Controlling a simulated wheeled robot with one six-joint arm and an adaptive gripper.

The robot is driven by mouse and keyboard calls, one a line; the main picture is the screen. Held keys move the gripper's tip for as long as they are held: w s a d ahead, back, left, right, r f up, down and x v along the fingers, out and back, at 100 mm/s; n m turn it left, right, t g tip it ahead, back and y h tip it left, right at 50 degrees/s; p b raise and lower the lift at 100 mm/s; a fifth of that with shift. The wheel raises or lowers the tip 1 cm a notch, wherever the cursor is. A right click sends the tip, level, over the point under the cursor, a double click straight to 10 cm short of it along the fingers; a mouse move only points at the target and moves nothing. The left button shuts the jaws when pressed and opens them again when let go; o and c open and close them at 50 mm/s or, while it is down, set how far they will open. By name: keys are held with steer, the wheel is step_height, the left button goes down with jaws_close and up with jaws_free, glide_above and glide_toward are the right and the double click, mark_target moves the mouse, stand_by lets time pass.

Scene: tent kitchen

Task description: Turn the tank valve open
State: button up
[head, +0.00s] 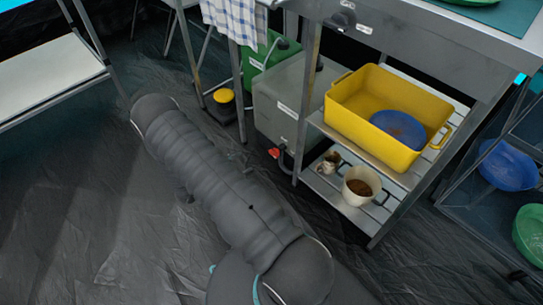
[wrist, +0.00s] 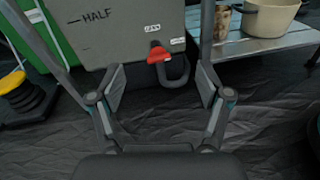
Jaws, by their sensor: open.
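The grey water tank (head: 288,105) stands on the floor under the counter, left of the shelf unit. Its red valve handle (head: 275,152) is low on its front. In the wrist view the tank (wrist: 125,40) carries a "HALF" mark, and the red valve handle (wrist: 158,54) sits ahead between the fingers, with a dark looped spout beside it. My gripper (wrist: 160,92) is open and empty, its two fingers spread to either side of the valve and apart from it. In the head view my arm reaches over the floor; my gripper is not clearly visible there.
A yellow tub (head: 350,98) with a blue bowl is on the upper shelf, and a cream pot (head: 361,186) is on the lower shelf. A green jerrycan (head: 262,58) and a yellow-topped black object (head: 223,97) stand left of the tank. Metal legs flank the tank.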

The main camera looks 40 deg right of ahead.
mark_target(272, 154)
step_height(272, 154, down, 7)
steer(key=n+t, duration=0.2)
steer(key=n, duration=0.1)
steer(key=shift+t+h, duration=0.3)
steer(key=d, duration=1.3)
steer(key=shift+w+d+r, duration=0.15)
steer(key=shift+d, duration=0.25)
steer(key=c, duration=1.2)
